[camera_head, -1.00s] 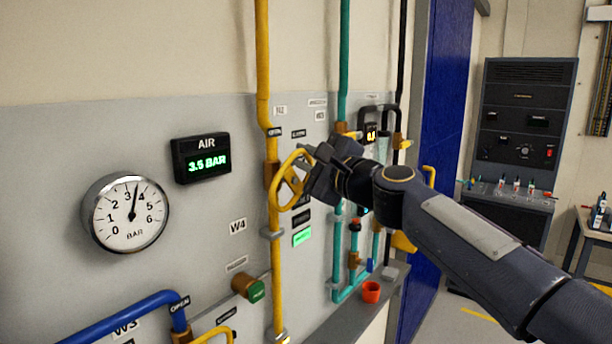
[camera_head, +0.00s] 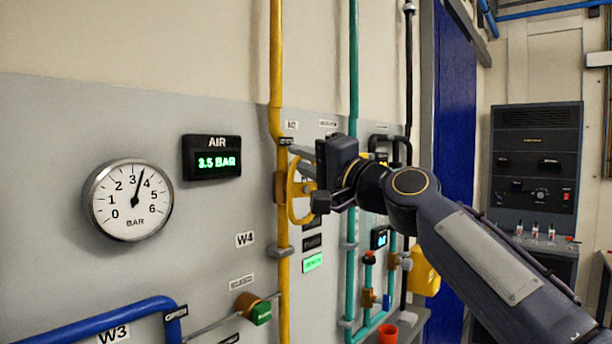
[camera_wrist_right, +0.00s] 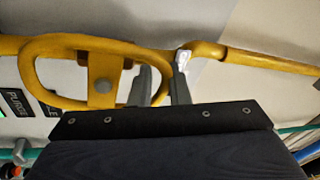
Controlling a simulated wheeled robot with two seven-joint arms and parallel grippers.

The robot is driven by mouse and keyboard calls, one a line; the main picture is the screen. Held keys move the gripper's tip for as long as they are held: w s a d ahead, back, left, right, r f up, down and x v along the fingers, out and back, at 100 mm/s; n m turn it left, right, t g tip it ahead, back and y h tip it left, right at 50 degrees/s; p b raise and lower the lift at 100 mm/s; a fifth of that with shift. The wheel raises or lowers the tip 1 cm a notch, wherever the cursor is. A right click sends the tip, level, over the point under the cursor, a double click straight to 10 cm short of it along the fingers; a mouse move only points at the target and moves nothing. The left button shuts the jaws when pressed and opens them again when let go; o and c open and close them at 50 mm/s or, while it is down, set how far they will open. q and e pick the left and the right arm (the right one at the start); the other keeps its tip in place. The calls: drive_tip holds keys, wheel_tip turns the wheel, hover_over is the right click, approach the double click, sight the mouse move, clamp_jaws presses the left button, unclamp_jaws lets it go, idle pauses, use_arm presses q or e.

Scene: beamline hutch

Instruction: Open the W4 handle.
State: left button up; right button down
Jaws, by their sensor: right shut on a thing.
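The W4 label (camera_head: 244,239) sits left of a yellow vertical pipe (camera_head: 277,80) on the grey wall panel. A yellow wheel-shaped handle (camera_head: 292,195) stands out from this pipe, above and right of the label. My right gripper (camera_head: 304,163) is at the handle's upper right side. In the right wrist view, the handle is an oval yellow ring (camera_wrist_right: 92,42) with a grey hub. My right gripper's fingers (camera_wrist_right: 162,88) are shut on the ring's right rim, one finger inside the ring. My left gripper is out of view.
A round gauge (camera_head: 129,200) and an AIR display (camera_head: 212,157) are at left. A green-capped fitting (camera_head: 261,312) and a blue pipe (camera_head: 100,318) lie below. Teal pipes (camera_head: 353,90) and an orange cup (camera_head: 387,333) are right of the handle.

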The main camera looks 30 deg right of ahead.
drive_tip(key=shift+s+r+n+b, duration=0.25)
drive_tip(key=shift+n+b, duration=0.1)
drive_tip(key=shift+n, duration=0.25)
drive_tip(key=shift+a+r, duration=0.1)
drive_tip(key=shift+r, duration=0.05)
drive_tip(key=c, duration=1.5)
unclamp_jaws()
drive_tip(key=shift+f, duration=0.2)
drive_tip(key=shift+s+f, duration=0.1)
drive_tip(key=b+v, duration=0.3)
drive_tip(key=v, duration=0.4)
drive_tip(key=shift+s, duration=0.2)
drive_tip(key=shift+f, duration=0.1)
drive_tip(key=shift+c, duration=0.2)
